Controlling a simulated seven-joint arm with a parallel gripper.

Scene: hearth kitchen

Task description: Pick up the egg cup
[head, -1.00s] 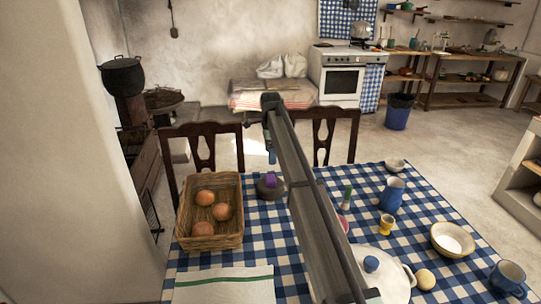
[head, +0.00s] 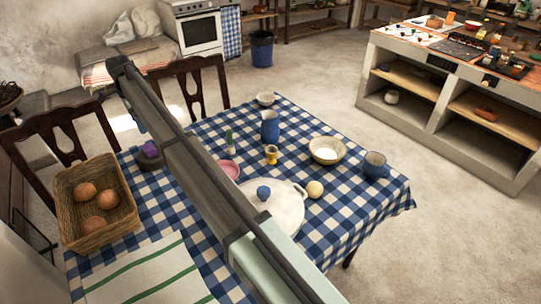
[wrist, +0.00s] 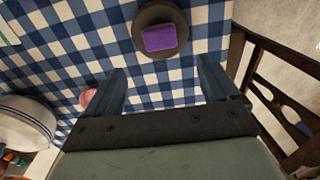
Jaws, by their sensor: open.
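The egg cup (head: 271,154) is small and yellow. It stands on the checked tablecloth in the head view, in front of the blue jug (head: 270,126). I do not make it out in the wrist view. My gripper (wrist: 161,70) shows in the wrist view with its two fingers wide apart and nothing between them but cloth. It is over the far left part of the table, near a dark round dish (wrist: 140,18) with a purple block (wrist: 160,38), well to the left of the egg cup. In the head view my arm hides most of the gripper.
A white lidded pot (head: 285,213), a round yellowish item (head: 314,189), a bowl (head: 326,150), a blue mug (head: 375,165) and a pink dish (head: 231,168) stand around the egg cup. Chairs (head: 188,88) stand behind the table.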

